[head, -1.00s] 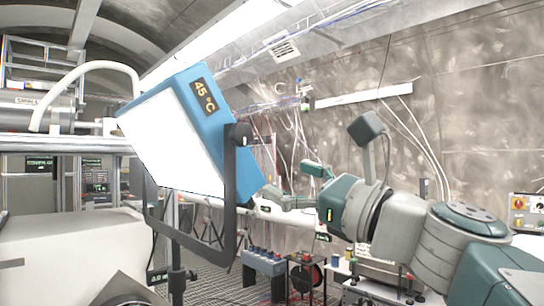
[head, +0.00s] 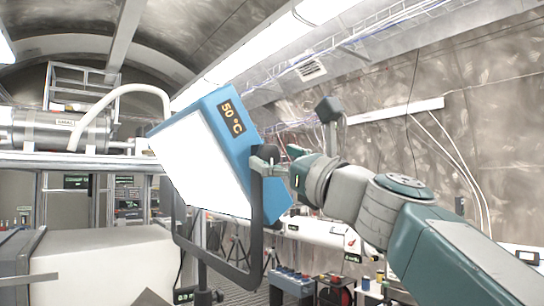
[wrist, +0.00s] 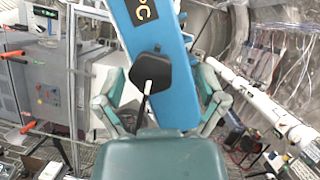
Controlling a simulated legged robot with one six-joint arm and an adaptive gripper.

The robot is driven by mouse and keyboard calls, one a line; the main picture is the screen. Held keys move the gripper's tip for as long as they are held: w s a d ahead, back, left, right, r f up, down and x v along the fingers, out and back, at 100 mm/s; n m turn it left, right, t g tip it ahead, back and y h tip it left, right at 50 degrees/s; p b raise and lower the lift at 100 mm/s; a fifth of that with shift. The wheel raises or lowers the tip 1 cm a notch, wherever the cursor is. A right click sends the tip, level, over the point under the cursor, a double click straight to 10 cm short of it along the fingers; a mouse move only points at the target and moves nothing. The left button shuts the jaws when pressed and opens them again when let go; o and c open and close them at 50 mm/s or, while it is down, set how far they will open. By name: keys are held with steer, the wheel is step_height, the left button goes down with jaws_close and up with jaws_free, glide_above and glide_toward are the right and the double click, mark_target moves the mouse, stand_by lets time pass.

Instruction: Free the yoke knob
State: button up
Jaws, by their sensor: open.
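The lamp panel (head: 195,165) has a blue housing, a bright white face and a "50 °C" display. It is tilted in a black U-shaped yoke (head: 257,215). My gripper (head: 277,157) is at the upper end of the yoke's right arm, beside the housing, and hides the knob in the head view. In the wrist view, the black faceted yoke knob (wrist: 151,71) is in front of the blue housing, with a thin stem-like bar below it. My gripper (wrist: 160,88) is open, one finger either side of the knob, with visible gaps. I cannot tell the remaining depth.
A bench with a metal cylinder (head: 60,130) stands at the left, with a white box (head: 100,265) below. A white pipe (wrist: 265,110) runs along the right in the wrist view. Small equipment (head: 290,280) stands low behind the lamp. The tunnel wall (head: 400,90) is at the right.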

steer(key=shift+w+a, duration=0.1)
steer(key=shift+a, duration=1.05)
steer(key=shift+d, duration=0.65)
steer(key=c, duration=1.2)
steer(key=shift+o, duration=0.2)
steer(key=shift+n, duration=0.4)
steer(key=n+g, duration=0.1)
steer(key=n, duration=0.2)
steer(key=n+g+y, duration=0.1)
steer(key=n+g, duration=0.1)
steer(key=n, duration=0.1)
steer(key=shift+y, duration=0.3)
steer(key=n+g, duration=0.1)
steer(key=n, duration=0.2)
steer(key=n+g, duration=0.1)
steer(key=n, duration=0.2)
steer(key=shift+n+g, duration=0.3)
steer(key=n, duration=0.2)
steer(key=n+g+h, duration=0.1)
steer(key=n, duration=0.1)
steer(key=shift+g, duration=0.3)
steer(key=n+h, duration=0.2)
steer(key=n, duration=0.2)
steer(key=shift+w+f, duration=0.1)
steer(key=shift+f, duration=0.05)
steer(key=shift+n, duration=0.3)
